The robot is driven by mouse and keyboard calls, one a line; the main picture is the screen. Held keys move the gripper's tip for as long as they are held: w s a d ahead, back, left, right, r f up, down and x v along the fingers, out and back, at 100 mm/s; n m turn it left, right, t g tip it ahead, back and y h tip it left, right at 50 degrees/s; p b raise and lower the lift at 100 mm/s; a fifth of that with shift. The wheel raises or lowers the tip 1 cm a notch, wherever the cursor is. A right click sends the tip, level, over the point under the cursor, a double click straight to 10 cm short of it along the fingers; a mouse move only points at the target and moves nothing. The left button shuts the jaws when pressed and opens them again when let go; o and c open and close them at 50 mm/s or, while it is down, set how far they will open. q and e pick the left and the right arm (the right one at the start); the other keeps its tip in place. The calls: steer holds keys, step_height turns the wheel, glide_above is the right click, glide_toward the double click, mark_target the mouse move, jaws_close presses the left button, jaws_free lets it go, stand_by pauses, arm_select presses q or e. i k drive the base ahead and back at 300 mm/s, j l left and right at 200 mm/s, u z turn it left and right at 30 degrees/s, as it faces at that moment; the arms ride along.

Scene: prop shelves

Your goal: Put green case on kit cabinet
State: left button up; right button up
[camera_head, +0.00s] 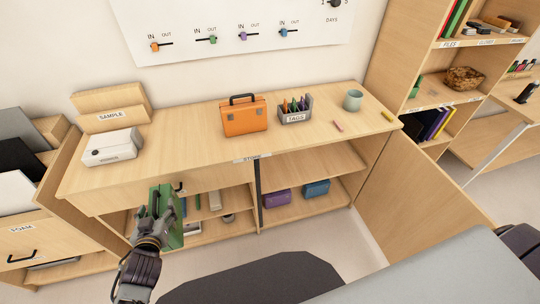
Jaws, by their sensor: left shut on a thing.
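The green case (172,226) is in my left gripper (157,207), in front of the low wooden cabinet's left part. My left gripper is shut on it, and the fingers hide part of it. I take the low wooden cabinet (195,134) as the kit cabinet; its small front label is hard to read. An orange case (245,118) stands upright on its top. A purple case (277,198) and a blue case (316,189) stand on its lower right shelf. My right gripper is not in view.
The cabinet top also holds a white box (112,147), a SAMPLE box (110,117), a TAGS holder (295,110) and a teal cup (353,100). Bare top lies between the white box and orange case. An open door (412,205) stands at the right.

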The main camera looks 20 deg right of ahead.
mark_target(314, 162)
steer(key=l+z, duration=0.2)
steer(key=l, duration=0.55)
steer(key=l+z, duration=0.2)
steer(key=l, duration=0.6)
steer(key=i+l+z, duration=0.2)
steer(key=l, duration=0.55)
steer(key=k, duration=0.1)
